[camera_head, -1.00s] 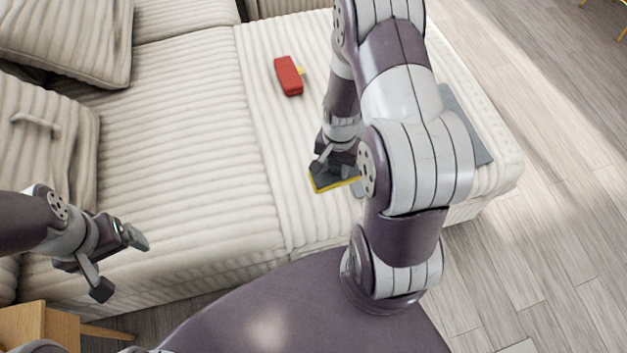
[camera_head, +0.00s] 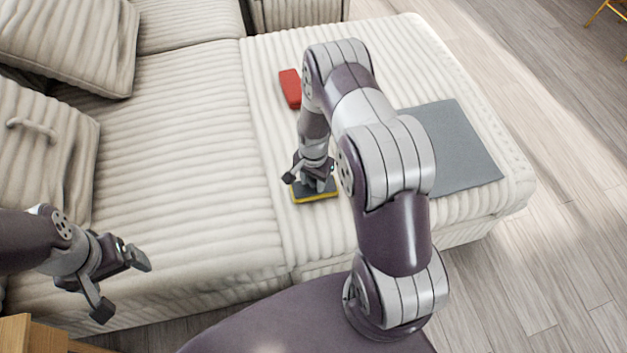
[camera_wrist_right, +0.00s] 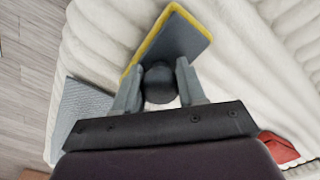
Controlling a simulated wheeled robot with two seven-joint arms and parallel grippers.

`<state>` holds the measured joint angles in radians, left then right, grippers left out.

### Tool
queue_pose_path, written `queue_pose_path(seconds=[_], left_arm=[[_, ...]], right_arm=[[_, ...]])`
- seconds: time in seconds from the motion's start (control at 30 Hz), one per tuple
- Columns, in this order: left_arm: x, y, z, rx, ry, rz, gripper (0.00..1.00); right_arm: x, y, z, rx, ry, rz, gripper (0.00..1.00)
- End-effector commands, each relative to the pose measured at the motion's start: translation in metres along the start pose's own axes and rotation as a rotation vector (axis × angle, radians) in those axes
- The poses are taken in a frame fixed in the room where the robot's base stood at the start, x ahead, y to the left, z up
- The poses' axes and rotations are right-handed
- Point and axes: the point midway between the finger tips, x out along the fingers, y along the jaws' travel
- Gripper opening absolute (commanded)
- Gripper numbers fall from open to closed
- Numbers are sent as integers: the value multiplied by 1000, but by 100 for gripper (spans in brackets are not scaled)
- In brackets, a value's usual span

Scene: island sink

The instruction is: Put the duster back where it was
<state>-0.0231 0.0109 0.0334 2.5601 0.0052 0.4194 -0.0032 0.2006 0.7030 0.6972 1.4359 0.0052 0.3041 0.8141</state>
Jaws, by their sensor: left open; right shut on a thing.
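The duster (camera_head: 315,196) is a flat grey block with a yellow edge and a dark round knob. My right gripper (camera_head: 312,178) is shut on its knob from above. In the right wrist view the duster (camera_wrist_right: 181,40) extends past the fingertips, with the knob between the fingers. The duster looks level, at or just above the cream sofa seat (camera_head: 250,215); I cannot tell whether it touches. My left gripper (camera_head: 122,283) is open and empty over the sofa's front edge at the left.
A grey mat (camera_head: 460,150) lies flat on the seat to the right, partly behind my right arm. A red object (camera_head: 290,88) lies further back; it also shows in the wrist view (camera_wrist_right: 280,147). Cushions (camera_head: 45,160) stand at the left. The seat around the duster is clear.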

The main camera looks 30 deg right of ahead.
Motion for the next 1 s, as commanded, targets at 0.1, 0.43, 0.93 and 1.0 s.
queue_pose_path(seconds=[0.1, 0.43, 0.93, 1.0], left_arm=[[-1, 0, 0, 0, 0, 0, 90], [1, 0, 0, 0, 0, 0, 90], [-23, 0, -3, 0, 1, 0, 90], [-26, 0, -3, 0, 0, 0, 90]], right_arm=[[-1, 0, 0, 0, 0, 0, 12], [2, 0, 0, -1, 0, 0, 64], [-75, -1, -1, -1, 3, -3, 64], [-91, 0, -1, -1, 2, -2, 64]])
